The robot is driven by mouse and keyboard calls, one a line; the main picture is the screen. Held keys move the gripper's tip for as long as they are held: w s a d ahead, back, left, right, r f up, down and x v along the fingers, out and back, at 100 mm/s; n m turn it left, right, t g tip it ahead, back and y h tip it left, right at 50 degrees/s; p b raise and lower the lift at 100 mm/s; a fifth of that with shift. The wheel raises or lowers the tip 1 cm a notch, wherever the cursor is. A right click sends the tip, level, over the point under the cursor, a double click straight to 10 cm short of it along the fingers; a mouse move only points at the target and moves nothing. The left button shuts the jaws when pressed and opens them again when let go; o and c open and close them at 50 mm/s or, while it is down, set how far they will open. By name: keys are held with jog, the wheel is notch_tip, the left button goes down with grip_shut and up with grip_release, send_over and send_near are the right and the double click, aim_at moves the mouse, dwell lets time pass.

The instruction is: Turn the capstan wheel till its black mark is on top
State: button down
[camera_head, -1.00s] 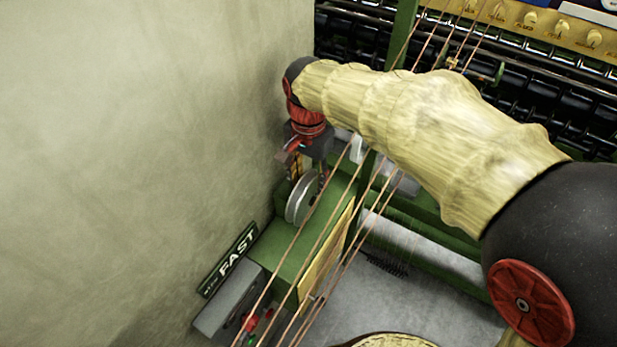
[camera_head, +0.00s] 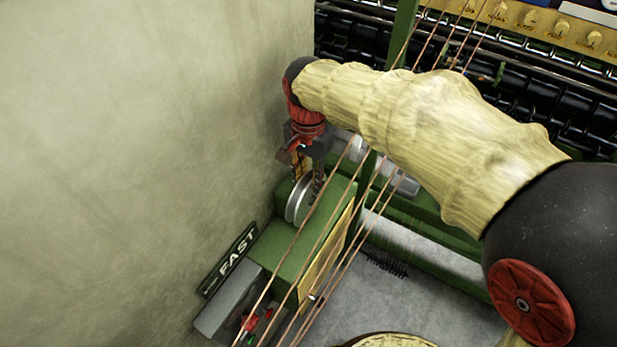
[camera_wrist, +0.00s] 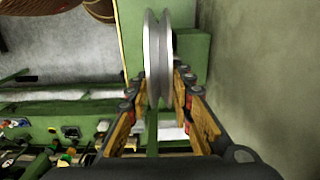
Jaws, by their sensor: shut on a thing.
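The capstan wheel (camera_head: 299,199) is a grey grooved metal disc on the side of a green machine box. In the wrist view the wheel (camera_wrist: 157,45) stands edge-on, its rim running down between my fingertips. My gripper (camera_head: 307,180) reaches down to the wheel's upper edge. In the wrist view my gripper (camera_wrist: 158,85) has one finger on each side of the rim and is shut on it. No black mark shows on the parts of the wheel that I can see; the fingers hide part of the rim.
A plain wall (camera_head: 140,150) stands close on the left. Several copper wires (camera_head: 318,245) run slantwise past the green box (camera_head: 290,247). A sign reading FAST (camera_head: 230,259) and a grey control box (camera_head: 228,303) are at the front. Black rollers (camera_head: 460,80) fill the back right.

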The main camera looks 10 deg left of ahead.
aim_at(295, 199)
dwell(0.5)
jog(key=t+b, duration=0.1)
jog(key=b, duration=0.1)
jog(key=s+t+h+b, duration=0.1)
jog(key=b, duration=0.2)
jog(key=s+a+t+b, duration=0.1)
jog(key=t+b, duration=0.1)
jog(key=shift+s+a+f+h+b, duration=0.1)
jog(key=shift+s+f+h+b, duration=0.15)
jog(key=shift+f+h+b, duration=0.1)
jog(key=t+b, duration=0.1)
jog(key=b, duration=0.1)
jog(key=s+t+b, duration=0.1)
jog(key=b, duration=0.1)
jog(key=h+b, duration=0.1)
jog(key=b, duration=0.2)
jog(key=shift+s+a+f+t, duration=0.25)
jog(key=shift+a+f+t, duration=0.05)
jog(key=shift+f+t, duration=0.1)
jog(key=b, duration=0.1)
jog(key=t+b, duration=0.1)
jog(key=b, duration=0.1)
jog(key=shift+s+a+t+h+b, duration=0.1)
jog(key=shift+s+t+h+b, duration=0.2)
jog(key=shift+s+h, duration=0.05)
jog(key=c, duration=1.6)
grip_release()
jog(key=shift+o, duration=0.2)
jog(key=shift+s+r, duration=0.1)
jog(key=v, duration=1.2)
